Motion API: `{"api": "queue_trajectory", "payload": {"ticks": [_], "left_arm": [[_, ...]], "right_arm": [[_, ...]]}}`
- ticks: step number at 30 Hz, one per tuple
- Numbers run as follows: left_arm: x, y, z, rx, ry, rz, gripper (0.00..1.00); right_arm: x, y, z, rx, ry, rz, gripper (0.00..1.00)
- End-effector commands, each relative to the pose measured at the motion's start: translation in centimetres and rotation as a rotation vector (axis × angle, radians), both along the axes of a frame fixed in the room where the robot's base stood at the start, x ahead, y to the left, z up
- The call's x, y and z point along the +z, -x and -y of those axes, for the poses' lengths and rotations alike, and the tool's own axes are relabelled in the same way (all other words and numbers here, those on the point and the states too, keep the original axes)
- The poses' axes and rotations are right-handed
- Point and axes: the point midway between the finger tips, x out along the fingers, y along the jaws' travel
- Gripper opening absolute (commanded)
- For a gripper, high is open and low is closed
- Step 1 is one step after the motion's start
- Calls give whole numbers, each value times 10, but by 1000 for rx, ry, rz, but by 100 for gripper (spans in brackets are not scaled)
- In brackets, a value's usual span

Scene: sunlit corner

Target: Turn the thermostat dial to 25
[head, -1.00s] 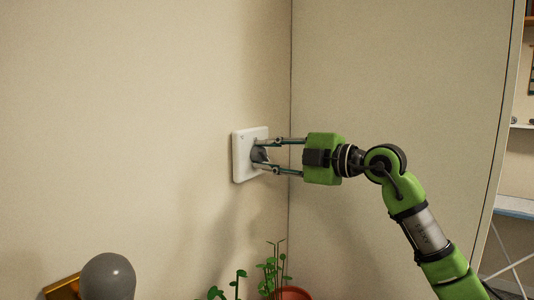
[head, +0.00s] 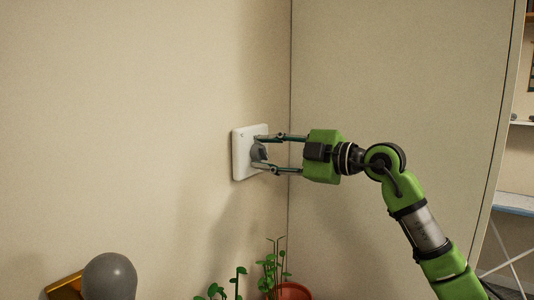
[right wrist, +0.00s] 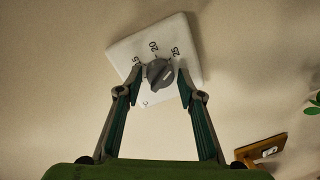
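The thermostat (head: 241,164) is a white square plate on the left wall beside the room corner. Its grey dial (head: 259,152) also shows in the right wrist view (right wrist: 159,73), with 15, 20 and 25 printed around it. My right gripper (head: 258,153) has one finger on each side of the dial. The fingers stand apart, with the dial between the tips; I see a small gap, and contact is not clear. My left gripper is out of view.
A plant in an orange pot (head: 292,291) stands below the thermostat at the corner. A grey rounded thing (head: 108,277) is at the bottom left, by a wooden plaque (head: 64,288). A shelf and a table edge show at far right. The wall around the thermostat is clear.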

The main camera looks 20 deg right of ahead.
Motion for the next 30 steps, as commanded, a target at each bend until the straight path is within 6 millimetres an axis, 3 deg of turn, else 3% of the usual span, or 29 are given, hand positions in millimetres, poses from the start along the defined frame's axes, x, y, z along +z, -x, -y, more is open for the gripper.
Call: {"api": "queue_trajectory", "payload": {"ticks": [14, 30], "left_arm": [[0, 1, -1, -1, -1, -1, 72], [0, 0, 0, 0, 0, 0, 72]], "right_arm": [[0, 7, 6, 0, 2, 1, 43], [6, 83, 69, -3, 3, -1, 43]]}}
